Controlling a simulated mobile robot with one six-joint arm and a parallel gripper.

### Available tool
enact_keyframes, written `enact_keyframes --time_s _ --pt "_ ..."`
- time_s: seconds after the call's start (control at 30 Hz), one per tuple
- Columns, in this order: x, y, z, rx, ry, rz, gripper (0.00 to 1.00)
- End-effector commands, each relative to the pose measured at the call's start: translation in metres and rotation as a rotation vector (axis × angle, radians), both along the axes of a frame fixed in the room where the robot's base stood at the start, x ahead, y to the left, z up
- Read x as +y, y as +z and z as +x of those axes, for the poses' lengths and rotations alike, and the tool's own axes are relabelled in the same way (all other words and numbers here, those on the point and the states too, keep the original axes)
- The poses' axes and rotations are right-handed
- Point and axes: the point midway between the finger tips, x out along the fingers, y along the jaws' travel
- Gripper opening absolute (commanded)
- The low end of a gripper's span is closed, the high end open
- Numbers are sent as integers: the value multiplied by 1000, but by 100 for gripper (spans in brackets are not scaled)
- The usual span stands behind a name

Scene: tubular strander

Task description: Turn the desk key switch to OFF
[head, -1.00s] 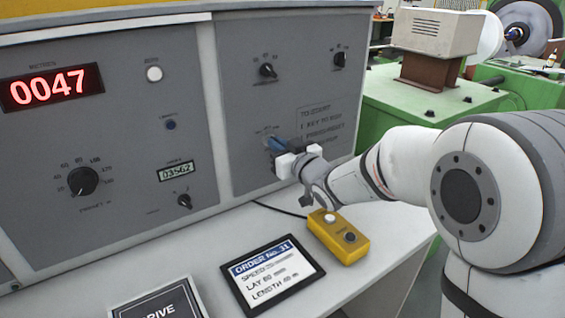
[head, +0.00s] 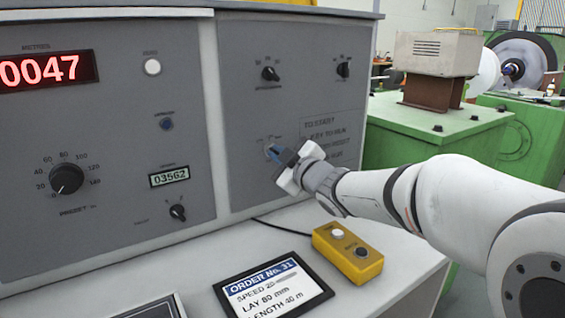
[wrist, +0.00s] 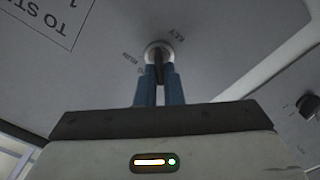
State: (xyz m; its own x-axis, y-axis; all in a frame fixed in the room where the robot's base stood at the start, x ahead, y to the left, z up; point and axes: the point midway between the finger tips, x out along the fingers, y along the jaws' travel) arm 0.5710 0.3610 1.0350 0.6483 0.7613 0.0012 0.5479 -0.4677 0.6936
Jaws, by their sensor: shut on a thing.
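The desk key switch (wrist: 158,52) is on the grey right-hand panel, with a round metal collar and a dark key standing out of it. In the wrist view the words KEY and RUN are printed beside it, and a further label is partly hidden by a finger. My gripper (wrist: 158,82) has its blue fingers closed on the key, one on each side. In the head view my gripper (head: 275,152) reaches the panel from the right and largely covers the switch. The exact key position cannot be told from the head view.
A yellow two-button box (head: 347,252) and an order tablet (head: 272,290) lie on the white desk below. Knobs (head: 270,73) sit above the switch. A printed start notice (head: 335,138) is right of it. Green machinery (head: 435,130) stands behind my arm.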

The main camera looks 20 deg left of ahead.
Motion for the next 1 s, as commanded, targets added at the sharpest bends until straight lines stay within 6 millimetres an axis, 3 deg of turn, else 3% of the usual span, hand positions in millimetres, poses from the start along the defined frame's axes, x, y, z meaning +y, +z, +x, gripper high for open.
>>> enact_keyframes --time_s 0.57,0.6,0.83,1.0 --pt "1 3 0 -31 1 -19 0" --pt "1 3 0 -31 1 -19 8" --pt "0 2 0 -28 0 -21 27" --pt "0 1 0 -27 -1 -20 29"
